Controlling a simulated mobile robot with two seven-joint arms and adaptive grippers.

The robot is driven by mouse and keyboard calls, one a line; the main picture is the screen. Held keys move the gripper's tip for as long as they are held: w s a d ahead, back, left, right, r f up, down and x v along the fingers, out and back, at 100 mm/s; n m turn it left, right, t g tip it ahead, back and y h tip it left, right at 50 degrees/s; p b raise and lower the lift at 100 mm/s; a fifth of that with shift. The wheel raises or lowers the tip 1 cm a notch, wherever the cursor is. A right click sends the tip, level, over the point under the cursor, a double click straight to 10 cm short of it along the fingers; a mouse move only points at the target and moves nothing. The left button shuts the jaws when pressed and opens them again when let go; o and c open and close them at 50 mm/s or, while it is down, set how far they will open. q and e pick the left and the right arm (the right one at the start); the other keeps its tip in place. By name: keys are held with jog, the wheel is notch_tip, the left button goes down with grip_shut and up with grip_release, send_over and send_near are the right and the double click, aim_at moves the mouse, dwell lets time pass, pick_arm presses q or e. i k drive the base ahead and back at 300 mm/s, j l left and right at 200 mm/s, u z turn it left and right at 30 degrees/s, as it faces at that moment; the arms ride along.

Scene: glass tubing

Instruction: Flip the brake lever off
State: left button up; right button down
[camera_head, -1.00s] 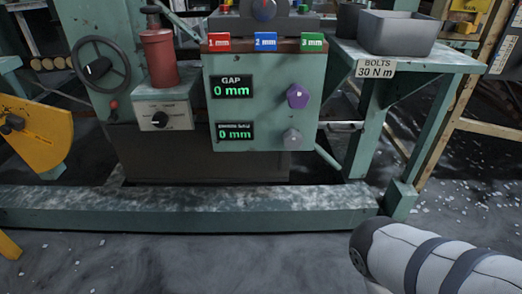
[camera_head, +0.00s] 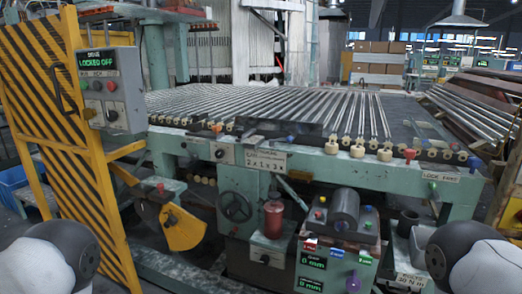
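No lever can be read as the brake lever for certain. Several small levers and knobs line the front edge of the roller table (camera_head: 230,150). A red-knobbed lever (camera_head: 409,155) stands near the right end, and a blue knob (camera_head: 475,162) is further right. A sign (camera_head: 440,176) below them seems to read LOCK FREE. A handwheel (camera_head: 234,206) and a red cylinder (camera_head: 273,219) with a small lever on top are at front centre. Neither gripper is in view; only rounded white and dark parts of my arms show in the lower corners.
A yellow-black striped gate (camera_head: 50,100) stands at left, with a control box (camera_head: 111,90) showing LOCKED OFF. A gap-display panel (camera_head: 335,262) juts out at front centre, with a grey bin (camera_head: 422,240) beside it. Tubes on a rack (camera_head: 480,105) stand at right.

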aim_at(236, 228)
jog(key=i+j, duration=0.35)
jog(key=i, duration=0.15)
jog(key=i+j+z, duration=0.1)
jog(key=i+j, duration=0.25)
jog(key=i, duration=0.2)
jog(key=i+j, duration=0.35)
jog(key=i, duration=0.15)
